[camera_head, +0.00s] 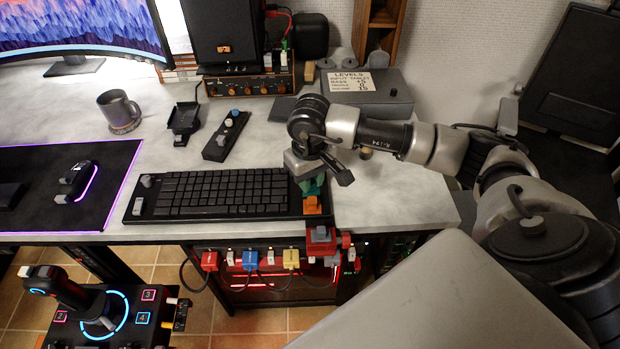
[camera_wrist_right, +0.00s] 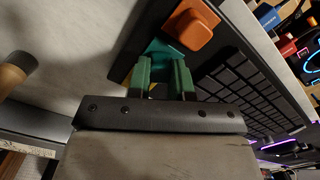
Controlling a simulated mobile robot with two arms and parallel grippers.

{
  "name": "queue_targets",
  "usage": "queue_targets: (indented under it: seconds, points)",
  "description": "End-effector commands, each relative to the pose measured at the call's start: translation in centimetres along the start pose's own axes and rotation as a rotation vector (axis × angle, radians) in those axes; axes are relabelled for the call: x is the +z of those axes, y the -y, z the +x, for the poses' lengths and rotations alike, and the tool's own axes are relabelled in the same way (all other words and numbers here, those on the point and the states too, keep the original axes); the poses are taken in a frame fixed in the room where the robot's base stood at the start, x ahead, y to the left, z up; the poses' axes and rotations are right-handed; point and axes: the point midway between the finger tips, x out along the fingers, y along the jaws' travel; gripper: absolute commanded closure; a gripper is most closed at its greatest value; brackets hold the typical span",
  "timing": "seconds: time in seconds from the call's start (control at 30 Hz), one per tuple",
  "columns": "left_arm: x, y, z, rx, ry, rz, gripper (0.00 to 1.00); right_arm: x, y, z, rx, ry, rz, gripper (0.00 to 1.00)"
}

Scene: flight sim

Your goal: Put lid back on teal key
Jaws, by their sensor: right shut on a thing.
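My right gripper (camera_head: 312,181) is at the right end of the black keyboard (camera_head: 222,192), pointing down. In the right wrist view its green fingers (camera_wrist_right: 162,74) are shut on a teal piece (camera_wrist_right: 158,50), which looks like the teal key's lid. The teal piece is just beside an orange key (camera_wrist_right: 194,29), which also shows in the head view (camera_head: 312,205). The fingers hide much of the teal piece and what lies under it, so I cannot tell whether it touches the key base. My left gripper is not in view.
Red blocks (camera_head: 321,240) hang at the desk's front edge below the orange key. A small wooden knob (camera_head: 366,153) stands to the right. A grey box with a LEVELS card (camera_head: 352,82) is behind. The right part of the desk (camera_head: 400,200) is clear.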

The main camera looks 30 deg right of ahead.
Motion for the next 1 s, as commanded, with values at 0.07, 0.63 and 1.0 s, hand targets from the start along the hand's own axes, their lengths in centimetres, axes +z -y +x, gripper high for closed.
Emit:
queue_targets:
  seconds: [0.07,0.63,1.0]
  points:
    - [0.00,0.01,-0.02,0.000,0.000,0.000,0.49,0.01,-0.01,-0.02,0.000,0.000,0.000,1.00]
    - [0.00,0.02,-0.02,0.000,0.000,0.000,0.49,0.02,-0.02,0.01,0.000,0.001,0.000,0.48]
    - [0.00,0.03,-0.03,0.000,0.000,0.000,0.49,0.01,0.00,0.00,0.000,0.000,0.000,0.24]
